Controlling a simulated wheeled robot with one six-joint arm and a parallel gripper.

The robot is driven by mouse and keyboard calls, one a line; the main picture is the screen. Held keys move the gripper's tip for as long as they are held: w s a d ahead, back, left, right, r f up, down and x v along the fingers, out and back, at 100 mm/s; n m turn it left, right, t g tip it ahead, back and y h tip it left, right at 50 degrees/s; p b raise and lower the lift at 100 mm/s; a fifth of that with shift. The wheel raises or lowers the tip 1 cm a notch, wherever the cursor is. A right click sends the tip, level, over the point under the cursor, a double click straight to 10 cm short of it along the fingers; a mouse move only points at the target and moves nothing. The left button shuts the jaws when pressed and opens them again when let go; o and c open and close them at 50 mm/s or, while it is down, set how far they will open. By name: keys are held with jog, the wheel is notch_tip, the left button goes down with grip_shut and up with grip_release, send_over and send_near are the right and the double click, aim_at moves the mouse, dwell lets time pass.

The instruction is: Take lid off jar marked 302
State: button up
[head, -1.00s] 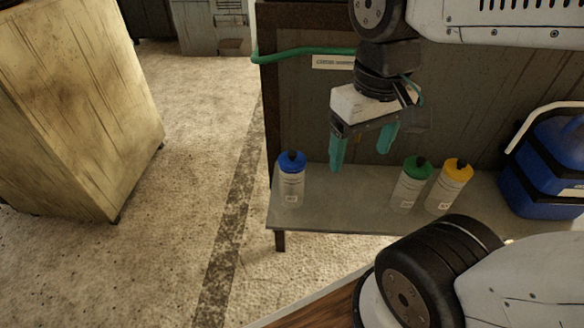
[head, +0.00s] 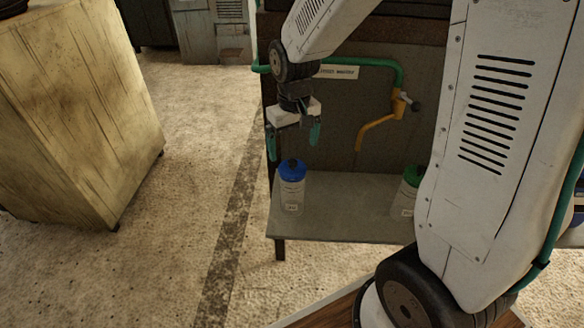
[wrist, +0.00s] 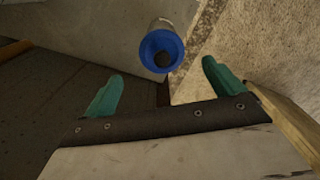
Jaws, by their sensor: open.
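A clear jar (head: 291,196) with a blue lid (head: 292,169) stands upright at the left end of the grey shelf. Its label is too small to read surely. My gripper (head: 293,151) is open and empty, above and slightly behind the blue lid, fingers pointing down. In the wrist view the blue lid (wrist: 162,50) with its dark knob lies beyond the gap between the open fingers (wrist: 162,85), touching neither. A jar with a green lid (head: 413,175) stands to the right, partly hidden by my arm; its label is also unreadable.
The grey shelf (head: 345,205) is clear between the two jars. A green pipe (head: 385,66) with an orange handle (head: 378,131) runs along the dark back panel. A worn cabinet (head: 75,120) stands at the left, with open floor between.

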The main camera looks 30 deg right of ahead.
aim_at(292, 161)
notch_tip(292, 161, down, 6)
jog(key=shift+w+a+f, duration=0.1)
jog(key=shift+a, duration=0.05)
jog(key=c, duration=1)
